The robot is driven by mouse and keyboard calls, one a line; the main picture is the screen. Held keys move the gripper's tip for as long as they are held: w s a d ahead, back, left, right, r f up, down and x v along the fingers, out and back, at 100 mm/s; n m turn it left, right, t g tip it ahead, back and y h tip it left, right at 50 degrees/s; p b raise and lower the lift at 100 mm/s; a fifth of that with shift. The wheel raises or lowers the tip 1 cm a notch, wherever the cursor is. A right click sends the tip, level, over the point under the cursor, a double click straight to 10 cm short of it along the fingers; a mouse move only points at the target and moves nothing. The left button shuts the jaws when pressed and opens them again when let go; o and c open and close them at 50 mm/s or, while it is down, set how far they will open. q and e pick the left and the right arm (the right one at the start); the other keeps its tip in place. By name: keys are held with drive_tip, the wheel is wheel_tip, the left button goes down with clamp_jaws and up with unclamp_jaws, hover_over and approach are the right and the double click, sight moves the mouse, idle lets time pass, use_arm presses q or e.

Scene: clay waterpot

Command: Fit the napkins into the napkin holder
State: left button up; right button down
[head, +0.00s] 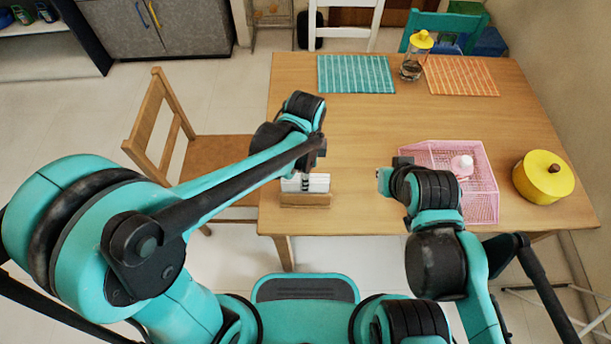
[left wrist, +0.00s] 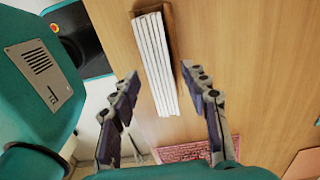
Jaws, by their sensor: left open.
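In the head view, a wooden napkin holder (head: 305,199) stands at the table's front left edge. White napkins (head: 319,184) stand upright at it; in the left wrist view they show as several thin white sheets (left wrist: 157,65) side by side. The holder's brown wood (left wrist: 172,35) shows along their top and right side; whether they sit fully inside it I cannot tell. My left gripper (left wrist: 162,77) is open, with one finger on each side of the napkins and visible gaps to them. The end of my right arm (head: 386,181) is over the table's front; its fingers cannot be made out.
A pink basket (head: 483,205) with a pink-and-white bottle (head: 462,165) stands right of my right arm. A yellow pot (head: 543,177) is at the far right. The table's middle is clear.

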use_arm(q)
wheel_tip(320, 180, up, 9)
drive_tip(key=p, duration=0.3)
drive_tip(key=s+a+r+n+t, duration=0.2)
drive_tip(key=a+n+t, duration=0.1)
drive_tip(key=a+n, duration=0.6)
drive_tip(key=s+a+r+n+t, duration=0.2)
drive_tip(key=s+a+n+t, duration=0.1)
drive_tip(key=a+n, duration=0.5)
drive_tip(key=shift+a+n+t, duration=0.4)
drive_tip(key=shift+n+t, duration=0.2)
drive_tip(key=shift+s, duration=0.1)
